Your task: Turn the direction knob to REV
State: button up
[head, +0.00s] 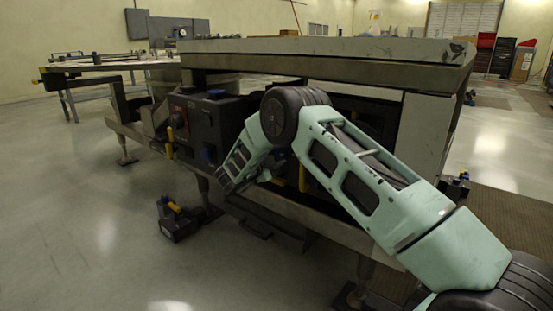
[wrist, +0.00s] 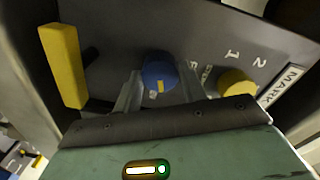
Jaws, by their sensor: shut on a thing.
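The blue knob (wrist: 157,70) is on a dark panel in the wrist view, with a small yellow mark on its lower part. My gripper (wrist: 159,82) has one finger on each side of it and is shut on it. A white label beginning with F shows to the right of the knob, partly hidden by the right finger. I cannot read a REV label. In the head view, my own arm hides the fingers and the knob they hold.
A yellow knob (wrist: 237,82) with marks 1 and 2 sits close to the right of my fingers. A yellow handle (wrist: 63,66) stands out at the left. The head view shows the long machine bench (head: 320,48) and a dark block (head: 178,222) on the floor.

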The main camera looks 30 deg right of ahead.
jog(key=shift+a+f+m+b, duration=0.1)
jog(key=shift+m+b, duration=0.4)
jog(key=shift+m, duration=1.1)
jog(key=o, duration=1)
jog(key=p+v, duration=0.4)
jog(key=v, duration=1.3)
jog(key=shift+s+a+p, duration=0.15)
jog(key=shift+a+p, duration=0.05)
jog(key=shift+p, duration=0.2)
